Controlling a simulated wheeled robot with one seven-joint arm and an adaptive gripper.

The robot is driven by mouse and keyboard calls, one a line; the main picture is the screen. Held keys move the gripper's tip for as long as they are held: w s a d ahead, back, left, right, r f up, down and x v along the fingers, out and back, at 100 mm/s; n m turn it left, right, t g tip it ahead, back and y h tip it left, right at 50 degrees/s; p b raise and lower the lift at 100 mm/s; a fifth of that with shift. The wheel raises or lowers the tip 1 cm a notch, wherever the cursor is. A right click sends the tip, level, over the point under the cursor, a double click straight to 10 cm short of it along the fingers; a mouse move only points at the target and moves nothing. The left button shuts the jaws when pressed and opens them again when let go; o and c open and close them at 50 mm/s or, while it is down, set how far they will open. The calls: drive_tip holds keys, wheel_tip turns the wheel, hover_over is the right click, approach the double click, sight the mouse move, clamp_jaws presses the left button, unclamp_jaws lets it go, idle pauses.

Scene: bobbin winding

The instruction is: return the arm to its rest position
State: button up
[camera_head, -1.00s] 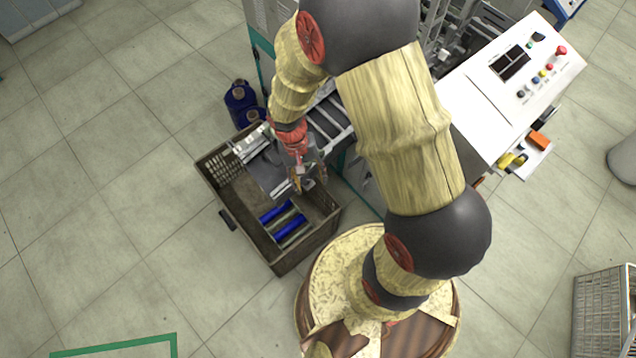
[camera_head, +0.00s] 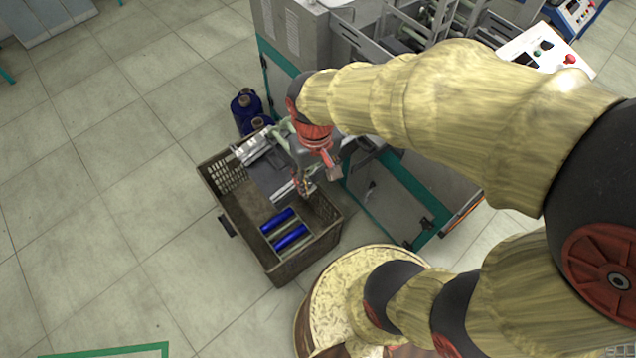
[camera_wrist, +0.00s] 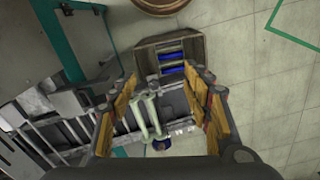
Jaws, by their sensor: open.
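My gripper (camera_head: 306,187) hangs above the right side of a brown crate (camera_head: 246,247) in the head view. In the wrist view its two yellow-padded fingers (camera_wrist: 160,76) stand wide apart with nothing between them. Two blue bobbins (camera_head: 290,237) lie side by side in the near part of the crate, and they show beyond the fingers in the wrist view (camera_wrist: 171,56). My arm reaches in from the right of the head view and hides part of the machine.
The grey machine (camera_head: 290,30) with green edging (camera_head: 385,205) stands right behind the crate. Its control panel (camera_head: 545,48) is at upper right. Blue spools (camera_head: 244,103) stand on the floor behind the crate. The tiled floor at left is clear.

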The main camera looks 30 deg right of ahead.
drive_tip(key=shift+s+r, duration=0.3)
drive_tip(key=shift+r, duration=0.05)
idle(0.4)
drive_tip(key=s+r+t, duration=0.3)
drive_tip(key=r+t, duration=0.2)
drive_tip(key=r, duration=0.9)
drive_tip(key=shift+s+d+r, duration=0.15)
drive_tip(key=shift+s+d, duration=0.1)
drive_tip(key=shift+s, duration=0.1)
